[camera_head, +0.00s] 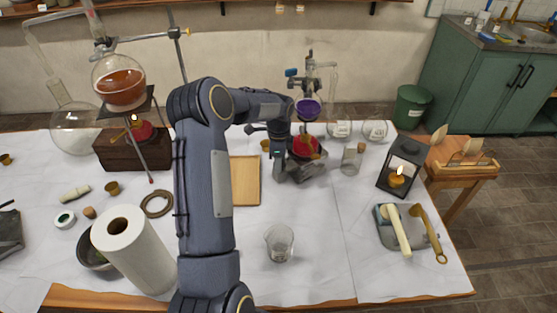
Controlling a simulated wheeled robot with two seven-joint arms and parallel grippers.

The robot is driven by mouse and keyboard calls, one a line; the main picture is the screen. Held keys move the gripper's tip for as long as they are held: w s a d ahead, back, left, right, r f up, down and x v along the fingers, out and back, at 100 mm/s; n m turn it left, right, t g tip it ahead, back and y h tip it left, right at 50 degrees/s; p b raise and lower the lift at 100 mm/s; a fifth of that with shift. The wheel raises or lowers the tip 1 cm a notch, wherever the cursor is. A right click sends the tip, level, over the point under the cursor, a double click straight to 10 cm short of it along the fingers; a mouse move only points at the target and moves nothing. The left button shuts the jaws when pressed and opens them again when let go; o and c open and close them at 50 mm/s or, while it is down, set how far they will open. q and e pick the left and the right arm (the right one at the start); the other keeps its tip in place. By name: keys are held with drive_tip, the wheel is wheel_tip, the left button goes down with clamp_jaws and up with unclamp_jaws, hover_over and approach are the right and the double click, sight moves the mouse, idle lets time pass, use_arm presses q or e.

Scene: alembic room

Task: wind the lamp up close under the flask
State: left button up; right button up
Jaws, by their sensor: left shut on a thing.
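A round flask of purple liquid (307,108) hangs on a stand at the back middle of the table. A red lamp (305,147) sits below it with a visible gap, on a grey jack-like support (310,171). My left arm reaches over from the front and bends down there. My left gripper (283,163) is low at the left side of the support, shut on a small part, seemingly its knob; the arm hides most of it. My right gripper is not in view.
Another stand holds a flask of orange liquid (119,85) over a lit red lamp (141,131) at the left. A wooden board (245,181) and a glass beaker (279,243) lie near my arm.

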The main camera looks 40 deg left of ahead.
use_arm(q)
drive_tip(key=shift+w, duration=0.1)
idle(0.3)
drive_tip(key=o, duration=1)
drive_tip(key=shift+r, duration=0.1)
wheel_tip(320, 180, up, 8)
drive_tip(key=shift+f+b, duration=0.15)
drive_tip(key=shift+b, duration=0.2)
